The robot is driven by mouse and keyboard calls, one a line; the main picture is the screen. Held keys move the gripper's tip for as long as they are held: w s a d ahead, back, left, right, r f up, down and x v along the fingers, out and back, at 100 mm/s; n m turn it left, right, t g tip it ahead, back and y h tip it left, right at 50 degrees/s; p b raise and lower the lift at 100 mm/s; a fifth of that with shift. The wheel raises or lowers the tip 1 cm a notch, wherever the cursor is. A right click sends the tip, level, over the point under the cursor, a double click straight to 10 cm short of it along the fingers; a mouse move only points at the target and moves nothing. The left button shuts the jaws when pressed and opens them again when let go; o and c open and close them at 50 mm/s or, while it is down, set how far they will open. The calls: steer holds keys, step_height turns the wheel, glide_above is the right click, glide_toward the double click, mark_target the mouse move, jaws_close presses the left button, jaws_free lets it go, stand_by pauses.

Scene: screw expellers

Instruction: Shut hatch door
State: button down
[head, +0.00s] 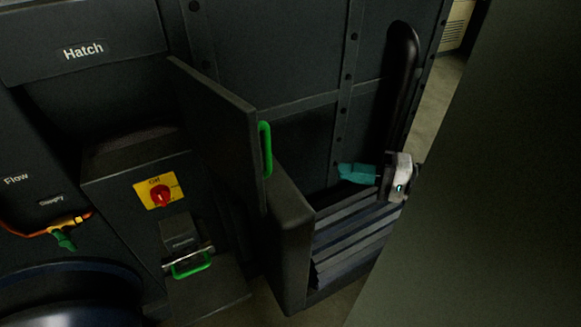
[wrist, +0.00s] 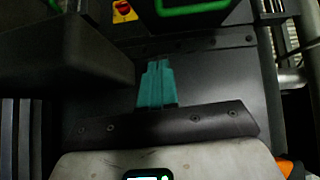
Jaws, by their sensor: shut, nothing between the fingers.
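The hatch door (head: 222,125) is a dark flat panel standing open, jutting out from the machine below the "Hatch" label (head: 83,50). Its green handle (head: 265,149) is upright on the face turned to the right. My gripper (head: 341,171) is to the right of the door, apart from it, with its teal fingers pointing left toward the handle. In the wrist view the fingers (wrist: 158,68) are together and hold nothing. A green handle (wrist: 185,6) also shows at the top of the wrist view; I cannot tell which handle it is.
A dark box-like housing (head: 290,235) with slats beside it stands below the door and my gripper. A yellow panel with a red switch (head: 159,195) and a lower green handle (head: 190,266) are left of the door. A large dark surface (head: 490,210) fills the right side.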

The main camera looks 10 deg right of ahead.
steer(key=w+a+r, duration=0.2)
steer(key=a, duration=1)
steer(key=shift+a+y+p, duration=0.15)
steer(key=shift+y+p, duration=0.25)
steer(key=shift+w, duration=0.1)
steer(key=shift+a, duration=0.1)
